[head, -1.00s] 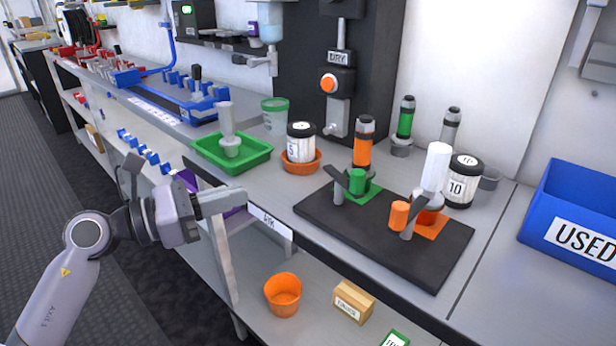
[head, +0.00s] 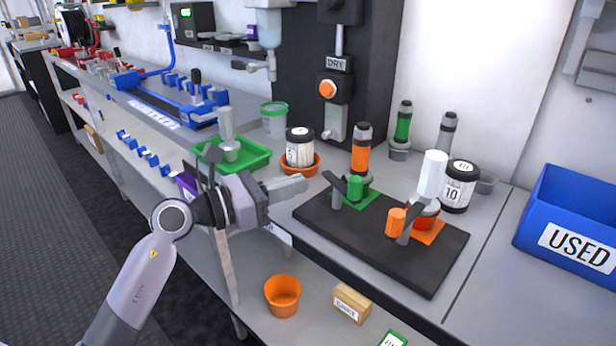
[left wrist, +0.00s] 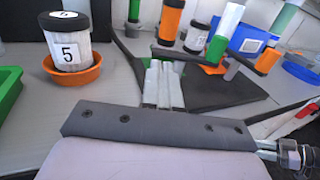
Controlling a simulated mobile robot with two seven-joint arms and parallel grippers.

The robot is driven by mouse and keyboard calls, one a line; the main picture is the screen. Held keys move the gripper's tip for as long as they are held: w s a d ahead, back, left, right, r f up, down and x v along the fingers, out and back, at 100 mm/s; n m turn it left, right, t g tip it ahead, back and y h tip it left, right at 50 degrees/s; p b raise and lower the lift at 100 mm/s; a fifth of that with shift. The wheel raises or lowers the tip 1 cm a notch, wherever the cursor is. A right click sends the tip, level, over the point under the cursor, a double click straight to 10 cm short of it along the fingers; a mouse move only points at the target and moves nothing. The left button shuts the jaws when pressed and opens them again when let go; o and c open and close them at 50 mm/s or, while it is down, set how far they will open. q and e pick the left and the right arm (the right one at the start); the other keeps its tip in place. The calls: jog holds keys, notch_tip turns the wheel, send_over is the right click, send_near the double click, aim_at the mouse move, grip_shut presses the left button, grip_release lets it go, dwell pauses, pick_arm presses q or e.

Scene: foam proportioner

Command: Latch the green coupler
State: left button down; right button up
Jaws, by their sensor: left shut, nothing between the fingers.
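The green coupler (head: 355,187) stands on a green square at the left end of a black board (head: 345,240). My right gripper is not in view.
An orange coupler (head: 397,220) with its own lever and a white cylinder (head: 432,174) stands right on the same board. Behind are an orange-banded bottle (head: 361,150), a jar marked 5 (head: 300,148) in an orange dish and a jar marked 10 (head: 459,186). A green tray (head: 255,162) lies left.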

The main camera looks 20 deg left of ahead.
aim_at(324, 177)
pick_arm(q)
jog(key=shift+x, duration=1.7)
